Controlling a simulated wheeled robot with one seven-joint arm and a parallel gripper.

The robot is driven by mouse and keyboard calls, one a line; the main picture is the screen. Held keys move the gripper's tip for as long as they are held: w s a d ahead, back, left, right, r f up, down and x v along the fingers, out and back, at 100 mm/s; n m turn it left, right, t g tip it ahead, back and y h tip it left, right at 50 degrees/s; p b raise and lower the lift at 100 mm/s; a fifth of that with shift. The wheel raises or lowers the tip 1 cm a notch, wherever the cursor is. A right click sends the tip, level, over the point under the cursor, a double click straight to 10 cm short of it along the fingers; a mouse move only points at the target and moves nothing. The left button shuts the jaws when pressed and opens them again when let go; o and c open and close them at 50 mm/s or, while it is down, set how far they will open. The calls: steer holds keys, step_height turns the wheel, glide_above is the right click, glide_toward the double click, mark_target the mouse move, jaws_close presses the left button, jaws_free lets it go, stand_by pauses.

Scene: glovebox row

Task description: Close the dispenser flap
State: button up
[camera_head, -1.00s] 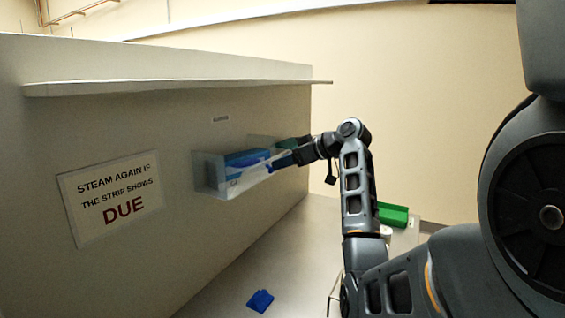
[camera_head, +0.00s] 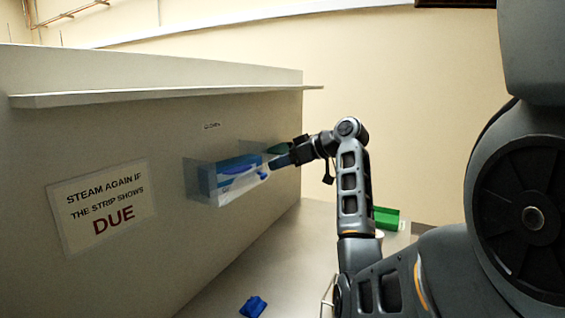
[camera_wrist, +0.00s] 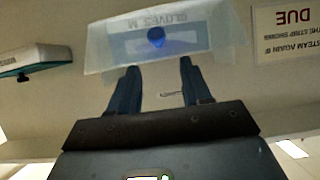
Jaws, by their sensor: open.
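The clear dispenser (camera_head: 191,178) is on the grey wall panel and holds a blue and white box (camera_head: 228,180) with a blue tuft at its opening. In the wrist view, the translucent dispenser front (camera_wrist: 215,38) lies just beyond the fingertips, with upside-down "GLOVES M" lettering and a blue spot (camera_wrist: 156,38) behind it. I cannot tell the flap apart from the clear walls, nor its angle. My gripper (camera_head: 272,163) is at the dispenser's right end. In the wrist view its two dark fingers (camera_wrist: 155,72) are spread, with nothing between them; contact is unclear.
A second dispenser (camera_wrist: 35,60) with a green patch is beside it in the wrist view. A shelf (camera_head: 170,92) juts out above. A sign (camera_head: 103,205) hangs left. A blue item (camera_head: 253,306) and a green box (camera_head: 386,218) are on the counter (camera_head: 262,262).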

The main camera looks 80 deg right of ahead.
steer(key=b+v, duration=0.1)
steer(key=v, duration=0.6)
steer(key=shift+s+r+b, duration=0.2)
steer(key=shift+s+b, duration=0.15)
steer(key=shift+b, duration=0.05)
steer(key=shift+a, duration=0.1)
